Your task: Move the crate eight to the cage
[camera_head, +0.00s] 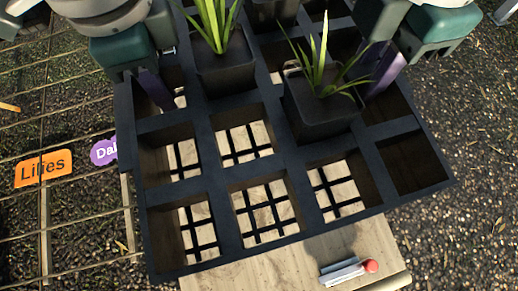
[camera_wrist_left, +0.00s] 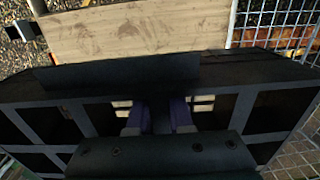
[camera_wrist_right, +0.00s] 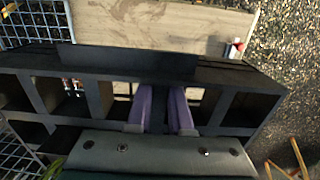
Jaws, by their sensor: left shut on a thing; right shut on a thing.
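The black crate (camera_head: 220,182), divided into square compartments with an open grid floor, fills the middle of the head view. Potted plants in dark pots (camera_head: 322,112) (camera_head: 222,70) stand in some compartments; the front ones are empty. I see no number on the crate. My left gripper (camera_head: 155,90) is shut on its left side; its purple fingers straddle a crate wall in the left wrist view (camera_wrist_left: 160,112). My right gripper (camera_head: 386,70) is shut on the right side, also in the right wrist view (camera_wrist_right: 161,100).
A pale wooden surface (camera_head: 250,268) lies below the crate, with a small white and red item (camera_head: 345,272) on it. Wire mesh (camera_head: 75,215) with an orange "Lilies" tag (camera_head: 43,168) and a purple tag (camera_head: 103,152) is at left. Dark gravel (camera_head: 450,225) is at right.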

